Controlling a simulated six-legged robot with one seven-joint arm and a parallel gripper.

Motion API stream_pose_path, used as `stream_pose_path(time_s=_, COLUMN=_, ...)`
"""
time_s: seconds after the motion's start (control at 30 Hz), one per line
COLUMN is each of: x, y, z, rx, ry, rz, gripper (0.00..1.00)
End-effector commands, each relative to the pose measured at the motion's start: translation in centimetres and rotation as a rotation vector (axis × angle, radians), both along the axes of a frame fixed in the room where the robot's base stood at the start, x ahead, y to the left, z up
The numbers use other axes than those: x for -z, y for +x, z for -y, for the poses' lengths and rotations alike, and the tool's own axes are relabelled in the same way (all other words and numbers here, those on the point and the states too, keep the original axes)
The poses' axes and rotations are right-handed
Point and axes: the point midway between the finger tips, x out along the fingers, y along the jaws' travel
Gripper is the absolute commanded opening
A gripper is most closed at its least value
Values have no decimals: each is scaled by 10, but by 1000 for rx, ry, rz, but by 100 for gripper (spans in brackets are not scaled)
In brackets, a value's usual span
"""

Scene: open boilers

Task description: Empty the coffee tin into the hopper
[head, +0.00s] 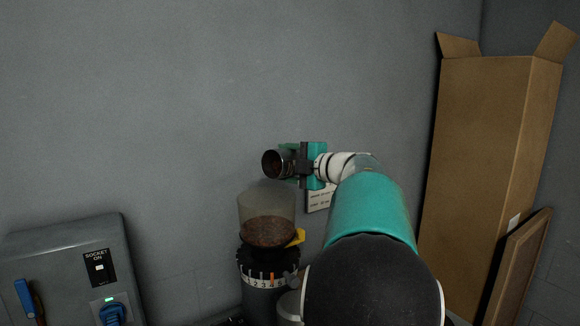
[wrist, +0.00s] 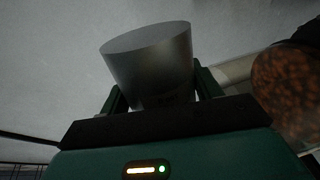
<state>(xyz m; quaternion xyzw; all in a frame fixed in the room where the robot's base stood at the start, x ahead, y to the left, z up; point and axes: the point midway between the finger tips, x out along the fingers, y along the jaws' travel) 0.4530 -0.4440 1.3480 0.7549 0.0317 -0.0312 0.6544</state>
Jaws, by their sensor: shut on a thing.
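My gripper (head: 294,161) is shut on the coffee tin (head: 275,164), a dark metal can. In the head view the tin lies on its side, with its open mouth turned left and toward the camera. Its inside looks dark brown; I cannot tell how much coffee is in it. The tin also shows between the fingers in the wrist view (wrist: 150,65). The hopper (head: 267,212) is a clear cup on a black grinder, just below the tin and apart from it. Brown coffee fills its lower part. The hopper also shows at the right edge of the wrist view (wrist: 285,85).
The grinder (head: 268,272) has a numbered dial ring and a yellow tab. A grey socket box (head: 60,260) stands at the left. A tall open cardboard box (head: 490,150) and a brown framed panel (head: 518,265) stand at the right.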

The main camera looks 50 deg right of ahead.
Motion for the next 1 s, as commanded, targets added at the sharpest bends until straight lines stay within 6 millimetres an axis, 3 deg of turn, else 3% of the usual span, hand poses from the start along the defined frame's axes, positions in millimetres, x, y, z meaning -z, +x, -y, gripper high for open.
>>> stream_pose_path(time_s=0.3, x=-12, y=2, z=-18, rx=-1, ry=-359, rz=-2, gripper=32)
stream_pose_path(time_s=0.7, x=-25, y=2, z=-39, rx=0, ry=-638, rz=-3, gripper=32)
stream_pose_path(time_s=1.0, x=-28, y=2, z=-46, rx=0, ry=-736, rz=-4, gripper=32)
